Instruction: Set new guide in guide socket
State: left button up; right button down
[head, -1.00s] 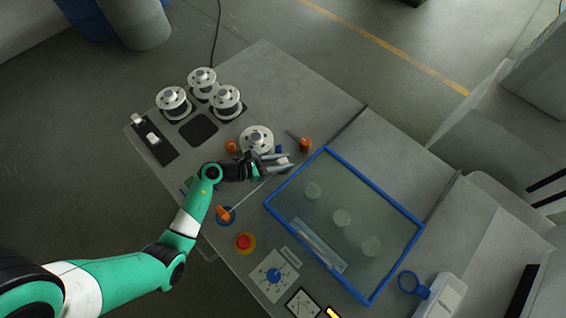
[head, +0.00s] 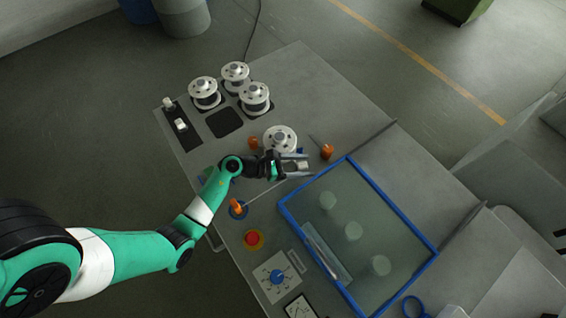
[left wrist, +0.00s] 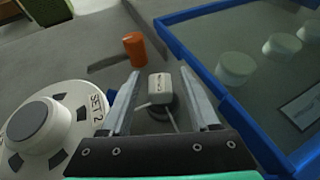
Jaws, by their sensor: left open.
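A small white lettered block (left wrist: 160,88), which looks like a guide, stands over a dark round base (left wrist: 158,110) in the left wrist view. I cannot tell whether it is fully seated there. My left gripper (left wrist: 162,95) is open, with one finger on each side of the block and gaps showing. In the head view the left gripper (head: 298,166) is beside the blue-framed tank, just below a white spool (head: 280,139). Two small white pieces (head: 180,125) sit on a black strip (head: 187,138) at the table's left. My right gripper is not in view.
The blue-framed tank (head: 366,175) with pale round pieces lies right of the gripper. Orange knobs (head: 327,151) stand close by; one shows in the wrist view (left wrist: 135,48). Several spools (head: 235,75) stand at the back left. A red button (head: 253,238) is nearer the front.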

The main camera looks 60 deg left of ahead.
pick_arm(q)
jog(key=p+v, duration=0.2)
jog(key=v, duration=1)
